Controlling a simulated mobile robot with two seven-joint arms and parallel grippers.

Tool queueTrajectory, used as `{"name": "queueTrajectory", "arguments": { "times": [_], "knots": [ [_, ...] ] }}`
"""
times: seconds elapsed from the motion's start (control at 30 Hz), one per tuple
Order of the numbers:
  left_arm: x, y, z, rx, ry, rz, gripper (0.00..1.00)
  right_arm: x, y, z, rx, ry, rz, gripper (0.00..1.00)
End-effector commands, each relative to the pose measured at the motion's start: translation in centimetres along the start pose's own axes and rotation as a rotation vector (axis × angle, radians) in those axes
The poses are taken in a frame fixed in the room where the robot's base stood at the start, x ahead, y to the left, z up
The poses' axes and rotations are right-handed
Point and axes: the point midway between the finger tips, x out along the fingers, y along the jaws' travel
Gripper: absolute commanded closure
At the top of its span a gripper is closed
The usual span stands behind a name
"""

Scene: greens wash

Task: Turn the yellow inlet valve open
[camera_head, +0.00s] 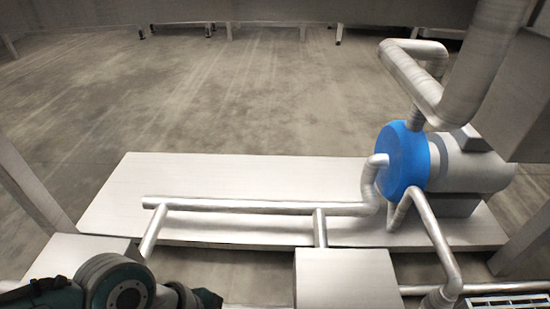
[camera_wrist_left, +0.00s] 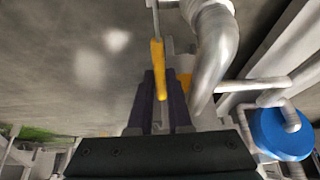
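The yellow handle (camera_wrist_left: 158,72) of the inlet valve shows in the left wrist view, on a thin grey rod running up to the top edge. A second yellow patch (camera_wrist_left: 185,81) shows just right of the fingers, partly hidden. My left gripper (camera_wrist_left: 162,88) has its two dark fingers on either side of the handle. The handle's near end fills the narrow gap between them, so the gripper looks shut on it. In the head view my left arm is at the bottom left; its fingers and the valve are not clearly seen there. My right gripper is in neither view.
A blue-faced pump (camera_head: 404,158) with grey pipes stands on a pale platform (camera_head: 130,200). A thick pipe (camera_wrist_left: 213,50) runs close right of the fingers. A pale box (camera_head: 345,278) stands at the front. The floor beyond is clear.

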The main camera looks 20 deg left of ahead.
Motion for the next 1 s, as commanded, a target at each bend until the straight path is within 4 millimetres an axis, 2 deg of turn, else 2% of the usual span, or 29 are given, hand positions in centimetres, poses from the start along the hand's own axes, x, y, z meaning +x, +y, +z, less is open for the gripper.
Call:
{"name": "queueTrajectory", "arguments": {
  "times": [0.03, 0.1, 0.33, 0.43, 0.8, 1.0],
  "knots": [
    [0.1, 0.0, 0.1, -0.001, -0.002, 0.001, 0.79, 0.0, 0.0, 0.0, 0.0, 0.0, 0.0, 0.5],
    [0.1, 0.0, 0.1, -0.001, -0.002, 0.001, 0.71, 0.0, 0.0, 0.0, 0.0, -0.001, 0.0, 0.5],
    [0.0, 0.0, 0.0, -0.001, -0.002, 0.001, 0.7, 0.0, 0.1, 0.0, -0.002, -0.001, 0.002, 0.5],
    [-0.7, 0.0, 0.0, -0.001, -0.003, 0.001, 0.7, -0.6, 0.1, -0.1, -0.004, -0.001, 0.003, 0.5],
    [-7.9, 0.0, -0.2, 0.001, -0.005, 0.001, 0.7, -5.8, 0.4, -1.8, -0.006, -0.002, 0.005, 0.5],
    [-9.8, 0.0, 0.0, 0.0, -0.004, 0.001, 0.7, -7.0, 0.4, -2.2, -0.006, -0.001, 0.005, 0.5]
  ]
}}
